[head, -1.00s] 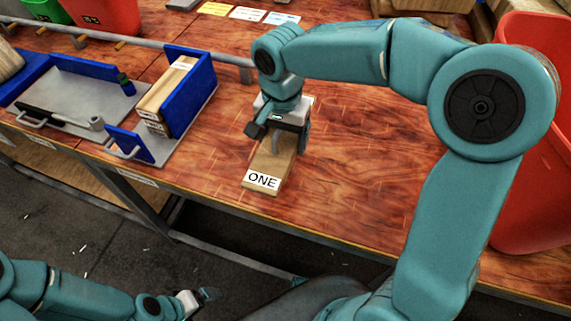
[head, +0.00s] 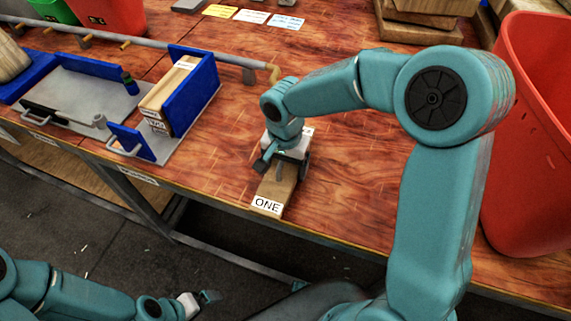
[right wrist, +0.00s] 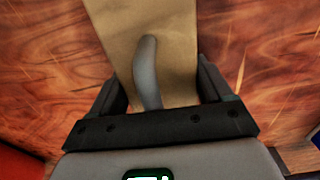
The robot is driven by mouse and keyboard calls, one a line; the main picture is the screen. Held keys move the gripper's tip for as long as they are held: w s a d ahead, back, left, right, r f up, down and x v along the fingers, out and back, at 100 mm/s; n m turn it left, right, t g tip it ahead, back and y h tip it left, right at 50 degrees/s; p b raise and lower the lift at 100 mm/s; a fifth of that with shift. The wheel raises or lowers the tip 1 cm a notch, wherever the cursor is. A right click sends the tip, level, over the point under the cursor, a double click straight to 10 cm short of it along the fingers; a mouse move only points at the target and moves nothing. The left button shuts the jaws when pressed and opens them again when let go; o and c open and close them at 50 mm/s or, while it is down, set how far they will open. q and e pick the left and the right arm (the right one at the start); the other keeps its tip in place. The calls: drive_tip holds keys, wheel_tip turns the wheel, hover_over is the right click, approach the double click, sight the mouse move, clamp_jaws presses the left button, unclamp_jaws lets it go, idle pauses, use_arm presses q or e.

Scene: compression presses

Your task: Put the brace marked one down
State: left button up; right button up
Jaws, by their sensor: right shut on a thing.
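The brace marked ONE (head: 267,206) is a flat wooden block with a white label at its near end. It lies at or just above the wooden bench top near the front edge; I cannot tell if it touches. My right gripper (head: 281,168) comes down over it and is shut on it. In the right wrist view the brace (right wrist: 176,28) passes between the two fingers (right wrist: 165,92), with a grey curved handle on its face. My left gripper (head: 205,297) is low at the left, off the bench and empty; its fingers are too small to judge.
A press with blue walls (head: 197,92) holds wooden braces at the left, beside a grey plate (head: 80,95). A red bin (head: 530,150) stands at the right. Wooden blocks (head: 420,25) and cards (head: 252,16) lie at the back. The bench around the brace is clear.

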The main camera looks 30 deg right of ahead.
drive_tip(key=o, duration=1.7)
drive_tip(key=shift+w+f, duration=0.1)
drive_tip(key=shift+f, duration=0.05)
drive_tip(key=shift+r+p, duration=0.25)
drive_tip(key=shift+p, duration=0.05)
wheel_tip(320, 180, up, 12)
drive_tip(key=shift+f+p, duration=0.1)
drive_tip(key=shift+p, duration=0.35)
